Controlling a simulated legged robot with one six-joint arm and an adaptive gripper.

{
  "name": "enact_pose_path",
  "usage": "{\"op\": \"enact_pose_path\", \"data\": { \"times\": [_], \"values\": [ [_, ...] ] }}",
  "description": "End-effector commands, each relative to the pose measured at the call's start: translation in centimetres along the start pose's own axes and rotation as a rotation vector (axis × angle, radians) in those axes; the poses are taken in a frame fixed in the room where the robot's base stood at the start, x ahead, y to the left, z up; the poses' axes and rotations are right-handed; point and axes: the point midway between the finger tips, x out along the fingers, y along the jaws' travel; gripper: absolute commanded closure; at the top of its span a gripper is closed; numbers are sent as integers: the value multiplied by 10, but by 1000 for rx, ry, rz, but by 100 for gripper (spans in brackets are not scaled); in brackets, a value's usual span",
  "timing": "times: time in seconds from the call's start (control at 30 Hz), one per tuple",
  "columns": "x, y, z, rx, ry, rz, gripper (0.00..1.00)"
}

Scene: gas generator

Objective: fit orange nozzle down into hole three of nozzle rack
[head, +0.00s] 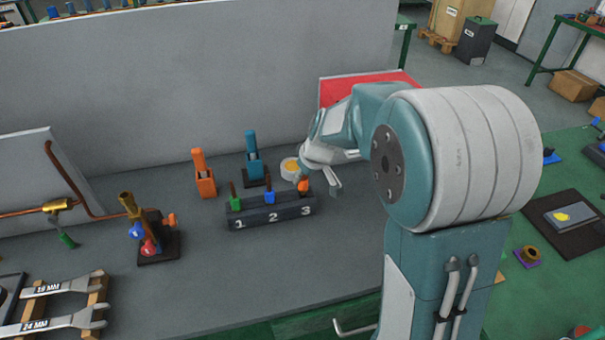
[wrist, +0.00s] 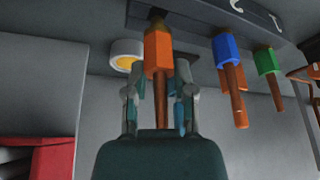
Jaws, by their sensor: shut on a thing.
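The dark nozzle rack (head: 272,215) stands on the bench, with holes marked 1, 2 and 3. The orange nozzle (head: 303,185) is upright over the rack's right end, at number 3. In the wrist view the orange nozzle (wrist: 158,52) shows its copper stem between the fingers of my gripper (wrist: 158,95), which is shut on it. Its dark end overlaps the rack (wrist: 200,22); I cannot tell how far it sits in the hole. In the head view my gripper (head: 318,182) is at the rack's right end, partly hidden by my arm.
The blue nozzle (head: 270,196) stands at hole two and the green nozzle (head: 236,203) at hole one. Behind the rack are an orange tool (head: 204,177), a blue tool (head: 254,160) and a white roll (head: 290,168). The bench in front is clear.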

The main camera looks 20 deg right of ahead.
Motion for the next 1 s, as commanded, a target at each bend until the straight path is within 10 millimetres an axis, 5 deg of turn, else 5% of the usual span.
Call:
{"op": "enact_pose_path", "data": {
  "times": [1.0],
  "values": [
    [20, 0, 9, 1, -1, 0, 100]
  ]
}}
